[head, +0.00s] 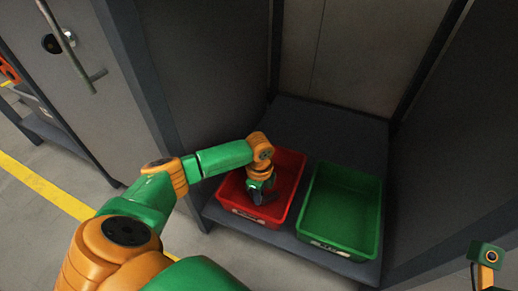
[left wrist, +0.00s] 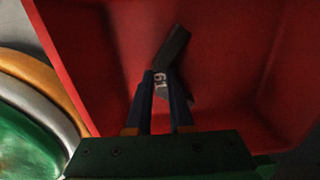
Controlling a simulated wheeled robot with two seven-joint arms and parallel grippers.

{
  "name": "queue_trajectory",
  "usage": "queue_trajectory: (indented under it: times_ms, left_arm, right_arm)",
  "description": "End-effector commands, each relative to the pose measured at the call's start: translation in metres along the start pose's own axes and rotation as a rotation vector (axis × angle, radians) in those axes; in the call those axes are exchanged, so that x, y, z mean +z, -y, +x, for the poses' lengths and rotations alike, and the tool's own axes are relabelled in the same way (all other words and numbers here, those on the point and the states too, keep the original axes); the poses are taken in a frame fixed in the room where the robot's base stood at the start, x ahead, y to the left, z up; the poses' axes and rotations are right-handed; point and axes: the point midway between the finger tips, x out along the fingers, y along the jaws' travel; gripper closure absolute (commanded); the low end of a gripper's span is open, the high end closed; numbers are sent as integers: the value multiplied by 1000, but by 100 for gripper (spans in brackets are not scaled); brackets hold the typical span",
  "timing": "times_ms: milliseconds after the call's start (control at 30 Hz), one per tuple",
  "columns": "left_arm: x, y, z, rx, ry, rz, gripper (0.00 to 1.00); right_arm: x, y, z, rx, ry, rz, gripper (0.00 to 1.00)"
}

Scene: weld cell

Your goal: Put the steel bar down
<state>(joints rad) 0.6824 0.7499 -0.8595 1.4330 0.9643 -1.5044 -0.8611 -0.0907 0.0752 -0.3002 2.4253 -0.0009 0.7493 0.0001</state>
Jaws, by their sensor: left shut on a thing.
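My left gripper (head: 258,197) reaches down into the red bin (head: 289,163) in the head view. In the left wrist view, the left gripper (left wrist: 164,98) is shut on the dark steel bar (left wrist: 175,48), with a fingertip on either side of it. The bar slants up to the right and has light markings that look like "61". The inside of the red bin (left wrist: 228,50) surrounds the bar. I cannot tell whether the bar touches the bin floor. In the head view the bar is mostly hidden by the gripper.
An empty green bin (head: 340,208) stands right of the red bin on a dark shelf (head: 325,128). Grey cabinet walls rise on both sides. A grey door with a handle (head: 66,45) is at the left. Part of my right arm shows at the lower right.

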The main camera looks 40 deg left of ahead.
Motion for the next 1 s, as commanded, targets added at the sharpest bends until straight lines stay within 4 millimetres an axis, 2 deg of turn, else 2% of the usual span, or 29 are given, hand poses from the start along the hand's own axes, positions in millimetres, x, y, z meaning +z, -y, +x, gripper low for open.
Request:
queue_trajectory:
  times_ms: [233,267,300,367,667,733,767,800,900,1000]
  left_arm:
    - [0,0,5,-2,0,0,100]
    - [0,0,5,-1,0,0,75]
    - [0,0,5,-1,0,0,64]
    - [0,0,5,-1,0,0,50]
    - [0,0,2,-2,0,0,50]
    - [1,1,-8,-4,1,1,50]
    - [0,1,-19,-4,0,1,50]
    - [0,1,-33,-3,0,1,50]
    - [0,1,-59,-2,-1,0,50]
    - [0,0,-76,-1,-1,0,50]
  right_arm:
    - [0,0,0,0,-2,1,50]
    - [0,0,0,0,-2,1,50]
    - [0,0,0,0,-2,1,50]
    - [0,0,0,0,-2,1,50]
    - [0,0,0,0,-2,1,50]
    - [0,0,2,0,-2,0,50]
    - [-1,0,10,-1,-2,-1,50]
    - [2,0,15,0,45,-5,50]
    - [10,2,22,-2,138,-11,50]
    - [14,3,24,-3,199,-15,50]
